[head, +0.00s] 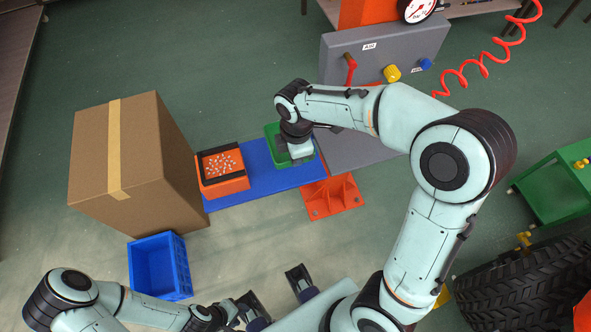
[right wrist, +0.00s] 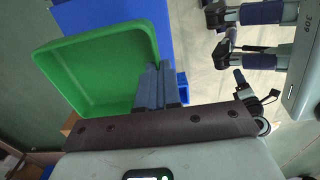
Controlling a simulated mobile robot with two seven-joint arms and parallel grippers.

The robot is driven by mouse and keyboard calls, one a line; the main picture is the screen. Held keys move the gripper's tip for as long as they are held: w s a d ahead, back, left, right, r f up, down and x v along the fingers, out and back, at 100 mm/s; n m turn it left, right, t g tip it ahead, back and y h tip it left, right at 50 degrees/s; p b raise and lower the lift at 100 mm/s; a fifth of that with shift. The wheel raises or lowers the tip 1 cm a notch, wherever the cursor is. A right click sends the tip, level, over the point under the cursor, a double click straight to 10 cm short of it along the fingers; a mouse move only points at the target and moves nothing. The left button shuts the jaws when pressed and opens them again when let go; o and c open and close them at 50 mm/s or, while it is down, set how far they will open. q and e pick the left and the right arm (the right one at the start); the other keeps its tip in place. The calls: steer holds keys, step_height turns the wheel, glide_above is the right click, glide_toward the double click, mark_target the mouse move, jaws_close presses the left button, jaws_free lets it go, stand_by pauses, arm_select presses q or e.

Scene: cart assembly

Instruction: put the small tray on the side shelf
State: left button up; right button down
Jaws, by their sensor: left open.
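The small tray (head: 273,133) is green and empty, and appears at the right end of the blue side shelf (head: 230,196). In the right wrist view the green tray (right wrist: 95,70) fills the upper left, with the blue shelf (right wrist: 120,14) behind it. My right gripper (head: 299,158) is over the tray's near right side. Its fingers (right wrist: 155,88) are close together at the tray's rim and look shut on it. I cannot tell whether the tray touches the shelf. My left gripper (head: 275,293) is open and empty at the bottom, and also shows in the right wrist view (right wrist: 222,34).
An orange bin of small parts (head: 222,170) stands on the shelf's left end, beside the tray. A cardboard box (head: 130,160) and a blue crate (head: 160,267) are at left. A tyre (head: 525,285) lies lower right.

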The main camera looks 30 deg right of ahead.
step_height(320, 180, down, 8)
steer(key=shift+r+b, duration=0.1)
steer(key=shift+b, duration=0.4)
steer(key=shift+f, duration=0.25)
steer(key=c, duration=1.3)
jaws_free()
steer(key=shift+c, duration=0.2)
steer(key=shift+w+r, duration=0.1)
steer(key=shift+r, duration=0.05)
steer(key=shift+r, duration=0.35)
step_height(320, 180, up, 12)
steer(key=shift+f+p, duration=0.25)
steer(key=shift+p, duration=0.7)
